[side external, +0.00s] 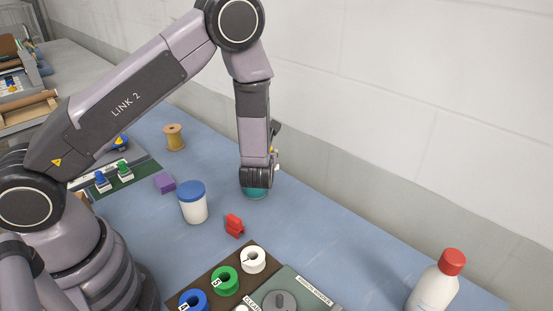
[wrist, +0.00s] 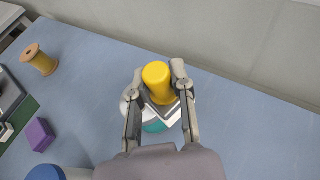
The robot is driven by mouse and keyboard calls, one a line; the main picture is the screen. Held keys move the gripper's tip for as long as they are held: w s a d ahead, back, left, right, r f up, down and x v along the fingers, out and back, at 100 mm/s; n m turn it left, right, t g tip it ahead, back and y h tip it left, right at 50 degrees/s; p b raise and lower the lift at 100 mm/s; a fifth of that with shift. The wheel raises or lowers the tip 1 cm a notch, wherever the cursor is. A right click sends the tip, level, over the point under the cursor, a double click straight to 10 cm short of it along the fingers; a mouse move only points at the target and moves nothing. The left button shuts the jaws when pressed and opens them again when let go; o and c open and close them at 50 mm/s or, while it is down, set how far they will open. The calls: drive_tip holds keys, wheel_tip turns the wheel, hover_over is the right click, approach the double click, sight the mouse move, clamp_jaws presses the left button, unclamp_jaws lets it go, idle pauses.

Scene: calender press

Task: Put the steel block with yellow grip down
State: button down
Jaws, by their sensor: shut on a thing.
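The steel block with yellow grip (wrist: 157,82) shows in the wrist view, its yellow knob upright between my fingers and its steel base below. My gripper (wrist: 160,78) is shut on it. In the side view my gripper (side external: 257,178) points down at the far part of the blue table and mostly hides the block. A round teal thing (side external: 255,193) lies directly under my gripper; in the wrist view its teal edge (wrist: 154,127) and a white part show below the block. I cannot tell whether the block touches it.
A blue-lidded white jar (side external: 193,204), a red piece (side external: 234,226) and a purple block (side external: 165,182) stand nearby. A wooden spool (side external: 174,137) is farther left. A rack with colored rings (side external: 224,281) is in front. A red-capped bottle (side external: 436,284) stands right. The table right of my gripper is clear.

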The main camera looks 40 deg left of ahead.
drive_tip(key=s+a+n+g+y, duration=0.2)
drive_tip(key=s+a+n+g, duration=0.2)
drive_tip(key=a, duration=0.3)
drive_tip(key=s+a+r+n+g+y, duration=0.1)
drive_tip(key=s+a+n+g, duration=0.3)
drive_tip(key=a, duration=0.3)
drive_tip(key=s+a+n+g+y, duration=0.2)
drive_tip(key=s+a+n+g, duration=0.2)
drive_tip(key=a+g, duration=0.15)
drive_tip(key=shift+t, duration=0.55)
drive_tip(key=w+a+f, duration=0.2)
drive_tip(key=w+f, duration=0.1)
drive_tip(key=w+a+f, duration=0.2)
drive_tip(key=w+a, duration=0.1)
drive_tip(key=w, duration=0.1)
drive_tip(key=w+a+f, duration=0.2)
drive_tip(key=w+f, duration=0.1)
drive_tip(key=w, duration=0.1)
drive_tip(key=shift+a+f, duration=0.3)
drive_tip(key=shift+a, duration=0.05)
drive_tip(key=shift+w+a+f, duration=0.15)
drive_tip(key=shift+f, duration=0.15)
drive_tip(key=shift+w+f, duration=0.1)
drive_tip(key=shift+f, duration=1.5)
drive_tip(key=shift+f, duration=0.1)
drive_tip(key=c, duration=1)
unclamp_jaws()
